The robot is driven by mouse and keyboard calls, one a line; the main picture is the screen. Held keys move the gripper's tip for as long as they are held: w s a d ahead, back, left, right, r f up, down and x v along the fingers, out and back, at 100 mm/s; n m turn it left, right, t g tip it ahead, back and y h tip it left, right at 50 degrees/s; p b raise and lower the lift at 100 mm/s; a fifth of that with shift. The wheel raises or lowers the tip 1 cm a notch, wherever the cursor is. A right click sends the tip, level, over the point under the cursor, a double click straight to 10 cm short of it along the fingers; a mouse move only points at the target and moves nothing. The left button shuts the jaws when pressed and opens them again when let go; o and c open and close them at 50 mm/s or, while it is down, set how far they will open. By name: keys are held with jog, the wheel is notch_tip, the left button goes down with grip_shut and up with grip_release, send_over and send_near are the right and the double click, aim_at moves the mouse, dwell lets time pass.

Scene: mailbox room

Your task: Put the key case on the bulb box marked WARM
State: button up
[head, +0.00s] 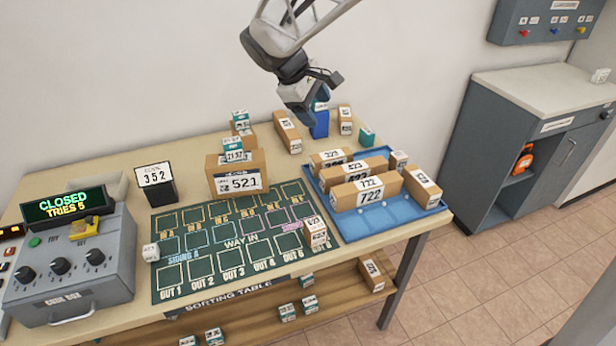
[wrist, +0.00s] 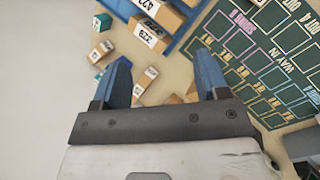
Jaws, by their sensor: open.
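My gripper (head: 312,112) hangs over the back of the table, left of the two rearmost cartons' right end. In the wrist view my gripper (wrist: 163,82) shows two blue fingers spread wide with nothing held between them. Small teal-and-white boxes stand at the back: one upper box (head: 240,119), one lower box (head: 233,143), and one box at the right (head: 366,137). A teal box also shows in the wrist view (wrist: 97,72). Their print is too small to read, so I cannot tell which is marked WARM. I cannot make out the key case for certain.
A blue tray (head: 345,232) holds several cartons. A large carton marked 521 (head: 237,176) stands behind the green sorting mat (head: 196,290). A code box (head: 70,275) is at left. An orange object (head: 523,160) sits in the grey cabinet (head: 475,140).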

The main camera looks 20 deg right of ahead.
jog(key=s+a+f+m+t+y, duration=0.1)
jog(key=s+a+f+m+y, duration=0.1)
jog(key=s, duration=1.1)
jog(key=s+a+f+m+t+y, duration=0.1)
jog(key=s+a+m+y, duration=0.2)
jog(key=s, duration=1)
jog(key=a+m, duration=0.2)
jog(key=m, duration=0.1)
jog(key=shift+a+f+t+y, duration=0.25)
jog(key=shift+f+t+y, duration=0.05)
jog(key=shift+f, duration=0.1)
